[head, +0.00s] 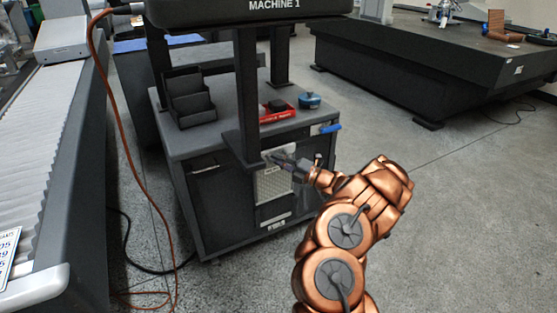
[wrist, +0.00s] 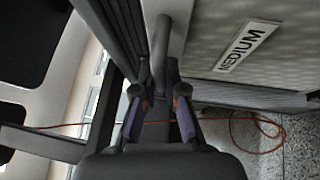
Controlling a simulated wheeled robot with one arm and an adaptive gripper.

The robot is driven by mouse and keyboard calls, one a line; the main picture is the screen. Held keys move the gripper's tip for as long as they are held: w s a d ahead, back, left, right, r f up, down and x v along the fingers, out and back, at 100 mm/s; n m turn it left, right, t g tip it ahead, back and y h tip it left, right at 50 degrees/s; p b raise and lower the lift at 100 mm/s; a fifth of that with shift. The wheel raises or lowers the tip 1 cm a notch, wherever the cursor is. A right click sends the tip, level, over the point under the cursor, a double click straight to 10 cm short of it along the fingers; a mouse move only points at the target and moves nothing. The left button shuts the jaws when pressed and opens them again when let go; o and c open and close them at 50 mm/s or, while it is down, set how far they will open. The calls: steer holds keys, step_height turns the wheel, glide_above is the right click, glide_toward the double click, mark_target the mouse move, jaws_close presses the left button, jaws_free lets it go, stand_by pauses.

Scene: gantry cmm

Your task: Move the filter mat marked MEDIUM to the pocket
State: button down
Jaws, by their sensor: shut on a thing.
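The filter mat marked MEDIUM is a pale, dotted, upright panel (head: 273,186) in front of the dark cabinet in the head view. In the wrist view its pale face (wrist: 292,42) and white MEDIUM label (wrist: 247,47) fill the upper right. My gripper (head: 276,159) is at the top of the mat. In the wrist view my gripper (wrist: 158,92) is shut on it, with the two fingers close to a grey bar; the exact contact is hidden. I cannot tell which place is the pocket.
The cabinet (head: 215,225) carries a dark stepped holder (head: 190,100), a red tray (head: 277,113) and a blue round item (head: 310,100). A dark post (head: 246,90) stands close to my gripper. An orange cable (head: 125,140) hangs at left.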

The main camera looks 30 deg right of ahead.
mark_target(269, 166)
steer(key=shift+f, duration=1.25)
steer(key=shift+w+p, duration=0.15)
steer(key=shift+p, duration=0.15)
stand_by(0.9)
steer(key=shift+f, duration=0.2)
steer(key=shift+f, duration=0.3)
stand_by(0.5)
steer(key=shift+f, duration=0.2)
steer(key=shift+f+b, duration=0.4)
steer(key=shift+f, duration=0.25)
